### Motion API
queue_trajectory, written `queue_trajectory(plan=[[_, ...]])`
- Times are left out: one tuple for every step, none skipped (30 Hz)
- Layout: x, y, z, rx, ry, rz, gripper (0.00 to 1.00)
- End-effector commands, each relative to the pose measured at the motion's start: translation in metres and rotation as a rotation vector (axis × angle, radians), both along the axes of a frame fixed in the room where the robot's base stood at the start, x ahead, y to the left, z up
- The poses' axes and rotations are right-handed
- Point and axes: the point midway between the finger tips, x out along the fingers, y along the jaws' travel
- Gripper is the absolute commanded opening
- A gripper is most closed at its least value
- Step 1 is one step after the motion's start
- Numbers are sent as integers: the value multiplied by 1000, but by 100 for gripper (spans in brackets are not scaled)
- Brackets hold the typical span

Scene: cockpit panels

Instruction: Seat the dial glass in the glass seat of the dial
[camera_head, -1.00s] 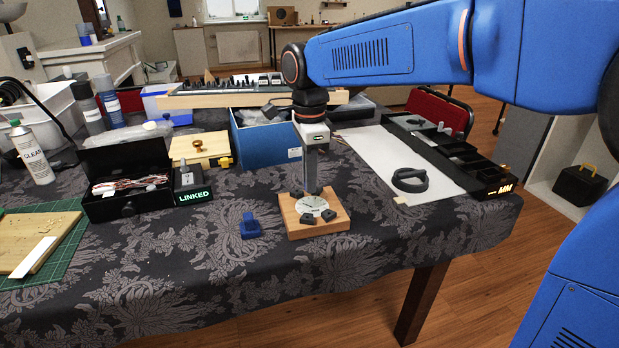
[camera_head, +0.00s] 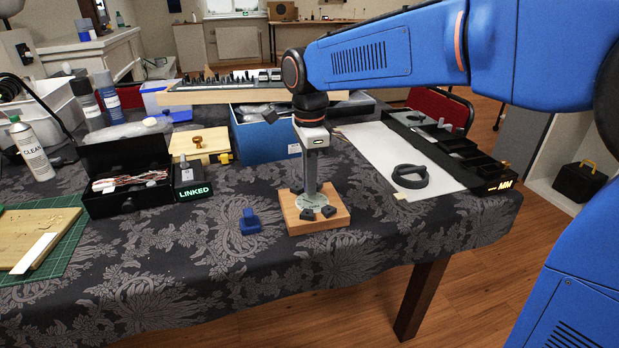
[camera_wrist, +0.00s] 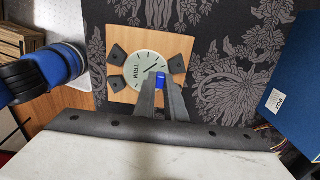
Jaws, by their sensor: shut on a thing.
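The dial (camera_head: 309,199) has a pale round face with marks and lettering, set on a square wooden base (camera_head: 337,217) with several dark blocks around it. The face also shows in the wrist view (camera_wrist: 141,66). My gripper (camera_head: 310,193) points down over the dial, low above its face. In the wrist view my gripper (camera_wrist: 160,87) is shut on a small blue piece (camera_wrist: 160,79), which appears to be the grip of the dial glass. The clear glass itself cannot be made out, and whether it touches the seat cannot be told.
A small blue stand (camera_head: 250,222) is on the dark patterned cloth left of the base. A black ring (camera_head: 410,176) lies on a white sheet to the right. A blue box (camera_head: 262,140) stands behind, and a black LINKED box (camera_head: 192,180) to the left. The cloth in front is clear.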

Motion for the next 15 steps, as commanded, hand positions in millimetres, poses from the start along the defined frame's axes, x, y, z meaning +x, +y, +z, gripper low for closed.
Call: queue_trajectory(plan=[[0,0,-1,0,0,0,0],[0,0,-1,0,0,0,15],[0,0,-1,0,0,0,24],[0,0,-1,0,0,0,32],[0,0,-1,0,0,0,32],[0,0,-1,0,0,0,32],[0,0,-1,0,0,0,32],[0,0,-1,0,0,0,32],[0,0,-1,0,0,0,32],[0,0,-1,0,0,0,32],[0,0,-1,0,0,0,32],[0,0,-1,0,0,0,32],[0,0,0,0,0,0,32],[0,0,0,0,0,0,32],[0,0,2,0,0,0,32]])
